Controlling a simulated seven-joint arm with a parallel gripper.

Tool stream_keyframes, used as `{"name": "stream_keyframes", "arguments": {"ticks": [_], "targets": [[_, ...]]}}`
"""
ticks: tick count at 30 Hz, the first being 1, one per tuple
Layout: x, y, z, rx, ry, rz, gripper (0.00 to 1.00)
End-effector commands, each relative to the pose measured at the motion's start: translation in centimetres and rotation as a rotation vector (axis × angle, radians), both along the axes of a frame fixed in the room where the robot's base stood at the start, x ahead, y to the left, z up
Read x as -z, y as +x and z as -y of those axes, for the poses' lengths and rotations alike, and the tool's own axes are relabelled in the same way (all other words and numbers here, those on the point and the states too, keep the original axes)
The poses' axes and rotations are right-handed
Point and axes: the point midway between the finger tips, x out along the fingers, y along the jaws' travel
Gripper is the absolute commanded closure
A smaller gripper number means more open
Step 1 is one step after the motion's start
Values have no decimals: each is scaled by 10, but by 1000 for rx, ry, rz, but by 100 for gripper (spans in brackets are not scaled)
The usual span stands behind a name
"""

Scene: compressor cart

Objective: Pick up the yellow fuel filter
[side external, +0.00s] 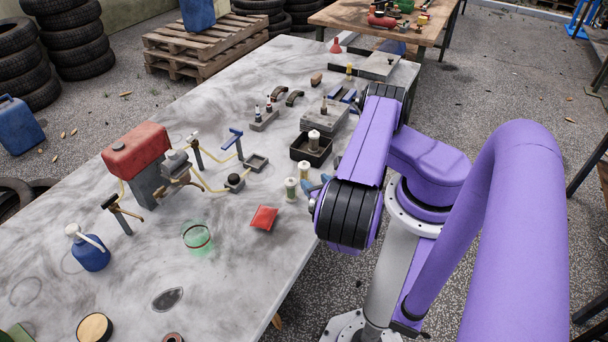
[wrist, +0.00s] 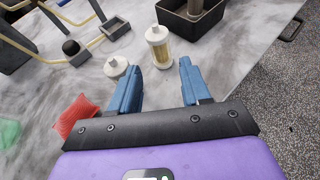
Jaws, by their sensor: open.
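The yellow fuel filter (wrist: 158,46), a clear cylinder with pale end caps and a yellowish inside, stands upright on the table in the wrist view. It also shows in the side view (side external: 304,172), just in front of a black tray. My gripper (wrist: 157,68) is open and empty, its blue fingers spread. The filter appears just beyond the fingertips, roughly centred between them. In the side view my gripper (side external: 316,184) is close to the filter's right, partly hidden by my wrist. A second, greenish filter (side external: 290,189) stands beside it; my left finger partly hides it in the wrist view.
The black tray (side external: 299,154) holds another filter (side external: 313,140) close behind. A small grey square tray (side external: 257,163) sits left of the filters. The table's right edge is close.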

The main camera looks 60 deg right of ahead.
Motion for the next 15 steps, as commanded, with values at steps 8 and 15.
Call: {"name": "stream_keyframes", "arguments": {"ticks": [8,15], "targets": [[5,11,10,-1,-12,-1,53],[9,17,15,-3,-10,-1,53]]}}
